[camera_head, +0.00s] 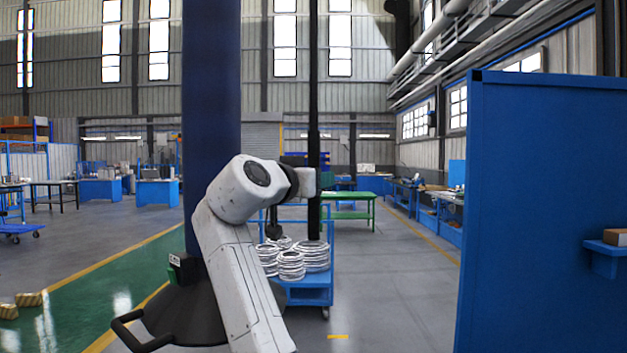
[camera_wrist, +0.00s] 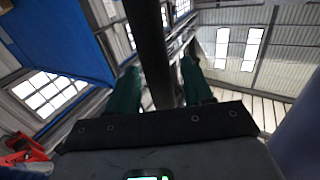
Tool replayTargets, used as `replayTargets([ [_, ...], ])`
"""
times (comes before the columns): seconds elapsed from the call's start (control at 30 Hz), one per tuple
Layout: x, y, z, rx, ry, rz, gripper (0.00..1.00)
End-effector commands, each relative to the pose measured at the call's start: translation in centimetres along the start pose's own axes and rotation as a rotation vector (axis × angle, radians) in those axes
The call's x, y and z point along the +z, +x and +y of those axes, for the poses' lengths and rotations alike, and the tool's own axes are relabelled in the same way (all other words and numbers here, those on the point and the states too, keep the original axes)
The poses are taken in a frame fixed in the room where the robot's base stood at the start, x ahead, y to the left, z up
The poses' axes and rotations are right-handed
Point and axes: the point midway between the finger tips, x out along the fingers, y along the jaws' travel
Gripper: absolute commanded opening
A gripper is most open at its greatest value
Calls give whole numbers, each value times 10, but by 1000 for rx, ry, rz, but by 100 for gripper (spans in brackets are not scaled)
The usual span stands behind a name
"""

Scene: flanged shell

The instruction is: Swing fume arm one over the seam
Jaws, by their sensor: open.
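A thick dark-blue vertical tube (camera_head: 211,90) comes down at left-centre in the head view to a dark flared hood (camera_head: 185,312). The hood has a black loop handle (camera_head: 130,330) and a small dark box (camera_head: 184,268) on it. These look like a fume arm, but no number shows. My gripper (camera_wrist: 161,66) is open, its two dark green fingers on either side of a dark bar (camera_wrist: 148,40) in the wrist view; contact cannot be told. I cannot make out a seam.
A slim black pole (camera_head: 313,75) stands just right of my wrist. Behind it is a blue cart (camera_head: 308,296) with several stacks of white rings (camera_head: 291,266). A tall blue panel (camera_head: 540,200) blocks the right. Open grey floor lies between (camera_head: 395,290).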

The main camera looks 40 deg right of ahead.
Motion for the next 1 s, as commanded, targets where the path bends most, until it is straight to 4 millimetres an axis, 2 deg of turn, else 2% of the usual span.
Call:
replayTargets([
  [0.17, 3, -26, -1, -5, 2, 2, 51],
  [0.4, 2, -72, -2, -5, 3, 3, 51],
  [0.53, 2, -91, -2, -4, 1, 2, 51],
  [0.7, 1, -103, -1, -2, 1, 1, 51],
  [1.0, 0, -105, -1, -2, 0, 1, 51],
])
